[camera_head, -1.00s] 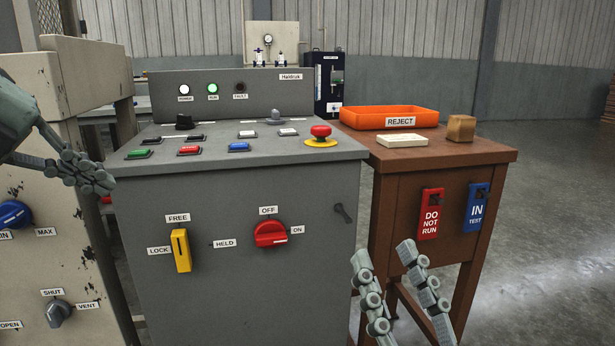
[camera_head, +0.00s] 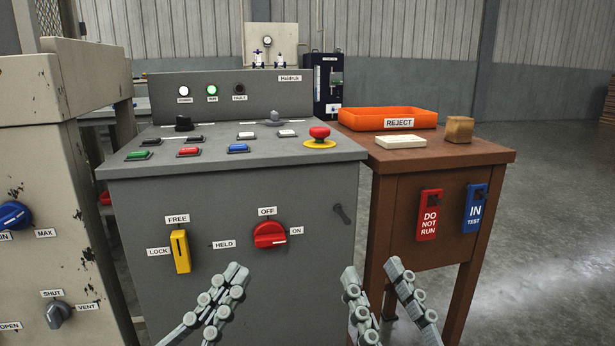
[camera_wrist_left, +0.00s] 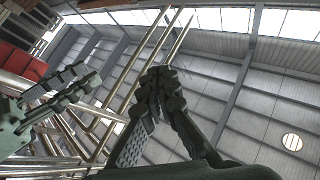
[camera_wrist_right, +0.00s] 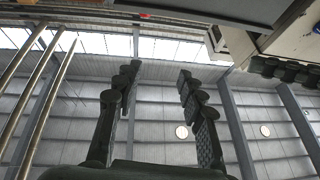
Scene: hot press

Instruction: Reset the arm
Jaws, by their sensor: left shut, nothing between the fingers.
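My left gripper (camera_head: 233,276) is in front of the lower part of the grey control cabinet (camera_head: 320,295), below the red OFF/ON knob (camera_head: 268,235). Its fingers are shut with nothing between them; they also show together in the left wrist view (camera_wrist_left: 160,76). My right gripper (camera_head: 372,268) is to its right, in front of the gap between the cabinet and the brown table. Its fingers stand apart and empty, also in the right wrist view (camera_wrist_right: 156,70). Both grippers point upward and touch nothing that I can see.
The cabinet top carries several coloured buttons and a red emergency stop (camera_head: 319,132). A yellow lever (camera_head: 181,251) is on its front. The brown table (camera_head: 440,158) holds an orange REJECT tray (camera_head: 350,120), a pale block (camera_head: 400,142) and a brown block (camera_head: 459,129). A beige machine (camera_head: 50,180) stands left.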

